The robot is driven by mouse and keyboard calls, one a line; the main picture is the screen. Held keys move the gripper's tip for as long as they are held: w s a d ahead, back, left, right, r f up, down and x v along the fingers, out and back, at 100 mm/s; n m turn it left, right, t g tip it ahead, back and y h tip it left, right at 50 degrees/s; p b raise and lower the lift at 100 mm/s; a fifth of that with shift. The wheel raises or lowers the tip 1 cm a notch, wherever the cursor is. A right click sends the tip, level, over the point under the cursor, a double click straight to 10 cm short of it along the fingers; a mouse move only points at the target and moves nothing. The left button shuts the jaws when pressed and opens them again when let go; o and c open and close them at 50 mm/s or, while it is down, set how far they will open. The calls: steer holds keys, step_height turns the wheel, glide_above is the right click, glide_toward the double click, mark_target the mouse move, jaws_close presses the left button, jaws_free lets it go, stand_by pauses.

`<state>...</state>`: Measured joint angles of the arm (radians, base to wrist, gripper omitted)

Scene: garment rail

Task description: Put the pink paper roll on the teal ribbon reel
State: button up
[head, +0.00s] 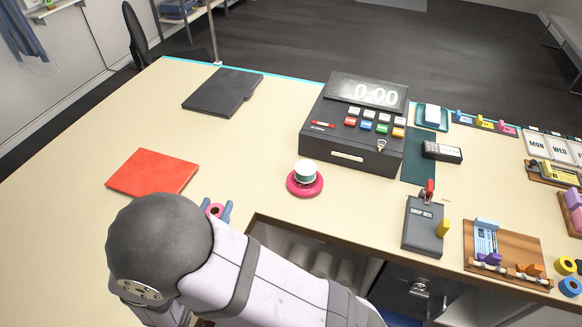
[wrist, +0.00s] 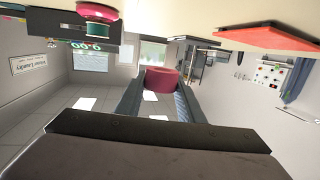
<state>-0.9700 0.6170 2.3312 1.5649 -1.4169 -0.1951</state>
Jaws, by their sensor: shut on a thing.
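The pink paper roll (head: 215,210) is held between the blue fingers of my gripper (head: 214,211), near the table's front edge. In the wrist view the roll (wrist: 162,79) shows between the two fingertips (wrist: 160,82), clear of the table. My gripper is shut on it. The teal ribbon reel (head: 305,172) is a short cylinder with a pale top and a teal side, standing upright on a round pink base (head: 305,187). It is to the right of my gripper, apart from it. The pink base (wrist: 103,11) also shows at the top of the wrist view, which is upside down.
A black cash register (head: 350,130) stands just behind the reel. A red folder (head: 152,172) lies left of my gripper, and a dark folder (head: 222,92) lies farther back. An open recess (head: 315,255) cuts into the counter's front. The counter between roll and reel is clear.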

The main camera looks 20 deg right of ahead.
steer(key=w+d+r+m+g+h, duration=0.25)
steer(key=d+m+g+h, duration=0.25)
steer(key=d, duration=1)
step_height(320, 180, up, 4)
glide_above(306, 167)
steer(key=shift+f+p, duration=0.3)
steer(key=shift+f, duration=2.5)
steer(key=shift+f, duration=0.1)
steer(key=shift+f+p, duration=0.45)
steer(key=shift+f, duration=1.5)
steer(key=shift+f, duration=0.1)
